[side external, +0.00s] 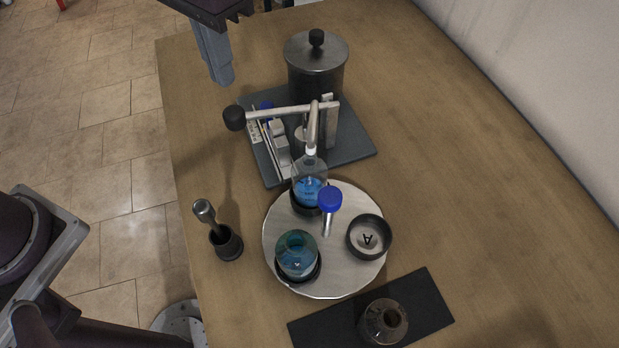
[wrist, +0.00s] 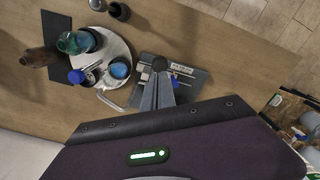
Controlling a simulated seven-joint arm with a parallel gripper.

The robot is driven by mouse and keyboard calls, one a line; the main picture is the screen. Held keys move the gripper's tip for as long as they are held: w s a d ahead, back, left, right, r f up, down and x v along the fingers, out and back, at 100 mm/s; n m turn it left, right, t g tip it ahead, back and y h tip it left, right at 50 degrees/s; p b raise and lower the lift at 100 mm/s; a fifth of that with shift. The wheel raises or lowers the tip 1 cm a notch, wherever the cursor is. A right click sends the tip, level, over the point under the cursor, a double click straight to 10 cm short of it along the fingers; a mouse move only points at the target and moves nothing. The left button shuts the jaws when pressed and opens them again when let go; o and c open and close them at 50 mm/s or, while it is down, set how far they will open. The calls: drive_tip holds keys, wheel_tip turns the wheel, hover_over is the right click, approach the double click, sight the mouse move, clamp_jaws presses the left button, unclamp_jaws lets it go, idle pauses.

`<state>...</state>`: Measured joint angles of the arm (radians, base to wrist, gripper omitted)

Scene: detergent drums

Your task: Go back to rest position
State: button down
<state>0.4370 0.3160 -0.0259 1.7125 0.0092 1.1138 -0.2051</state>
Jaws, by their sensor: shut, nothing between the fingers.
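My gripper (side external: 222,78) shows at the top of the side external view. Its grey fingers are together, point down and hold nothing. They are above the table's (side external: 480,180) far left edge area, apart from every object, left of the metal pot. In the wrist view my gripper's fingers (wrist: 158,80) are shut side by side, with the dark board (wrist: 195,88) below and beyond them. The fingers hide part of that board.
A round silver tray (side external: 345,285) carries a blue-liquid bottle (side external: 308,188), a teal flask (side external: 296,255), a blue-capped vial (side external: 330,200) and a black dish (side external: 369,237). The table's right side is clear.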

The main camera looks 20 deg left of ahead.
idle(0.3)
drive_tip(key=s+a+r+n+t, duration=0.1)
drive_tip(key=s+a+r+t, duration=0.1)
drive_tip(key=s+a+r, duration=0.55)
drive_tip(key=s+a+f+n+t, duration=0.2)
drive_tip(key=s+a+t, duration=0.1)
drive_tip(key=s+a, duration=0.5)
drive_tip(key=shift+f+t, duration=0.3)
drive_tip(key=shift+f, duration=0.1)
